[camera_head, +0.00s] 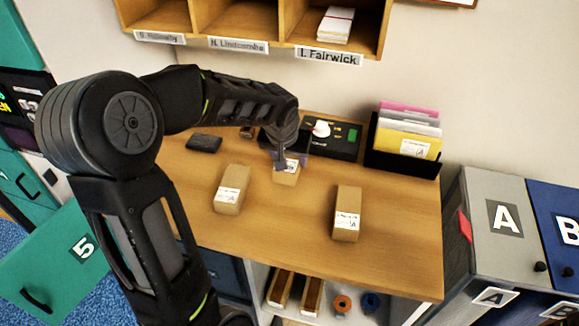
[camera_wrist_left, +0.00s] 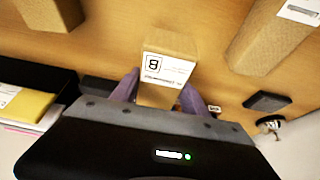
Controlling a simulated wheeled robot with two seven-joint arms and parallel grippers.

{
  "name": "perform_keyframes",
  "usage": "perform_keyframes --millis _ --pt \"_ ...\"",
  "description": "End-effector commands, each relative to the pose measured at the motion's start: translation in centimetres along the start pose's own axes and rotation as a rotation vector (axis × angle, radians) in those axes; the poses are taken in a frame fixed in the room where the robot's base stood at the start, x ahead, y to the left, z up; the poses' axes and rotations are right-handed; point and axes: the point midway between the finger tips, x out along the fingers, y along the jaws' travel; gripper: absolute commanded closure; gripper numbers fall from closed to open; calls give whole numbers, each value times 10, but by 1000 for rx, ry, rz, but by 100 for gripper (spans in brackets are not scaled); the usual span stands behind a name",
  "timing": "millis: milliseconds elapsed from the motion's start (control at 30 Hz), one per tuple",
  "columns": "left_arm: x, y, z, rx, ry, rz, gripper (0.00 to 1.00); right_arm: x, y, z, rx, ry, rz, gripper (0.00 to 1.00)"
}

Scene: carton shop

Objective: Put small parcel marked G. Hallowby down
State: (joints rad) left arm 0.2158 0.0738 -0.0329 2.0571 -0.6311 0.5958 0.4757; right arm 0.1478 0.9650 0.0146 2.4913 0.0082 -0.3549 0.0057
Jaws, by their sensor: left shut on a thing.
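My left gripper (camera_head: 284,160) is shut on a small tan parcel (camera_head: 287,177) with a white label. In the left wrist view my gripper's purple fingers (camera_wrist_left: 160,84) lie on both sides of this parcel (camera_wrist_left: 170,40). Its label shows a boxed letter that looks like B; the name is too small to read. The parcel is at the desk top (camera_head: 290,232), toward the back; I cannot tell whether it touches the wood. My right gripper is not in view.
Two other labelled parcels stand on the desk, one left (camera_head: 230,190) and one right (camera_head: 347,213). A dark control box (camera_head: 345,142), a black file holder (camera_head: 400,160) and a dark flat object (camera_head: 204,143) sit behind. Pigeonholes (camera_head: 250,22) hang above. The desk between the parcels is clear.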

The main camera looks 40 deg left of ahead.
Motion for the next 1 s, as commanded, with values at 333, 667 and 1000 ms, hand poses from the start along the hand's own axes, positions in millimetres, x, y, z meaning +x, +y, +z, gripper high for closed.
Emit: perform_keyframes --millis 333,667,1000 --pt "33 0 15 1 -2 0 97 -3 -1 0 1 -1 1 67" --pt "37 0 16 0 -1 0 97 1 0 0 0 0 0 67" --pt "36 0 16 0 -2 0 26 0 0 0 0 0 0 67"
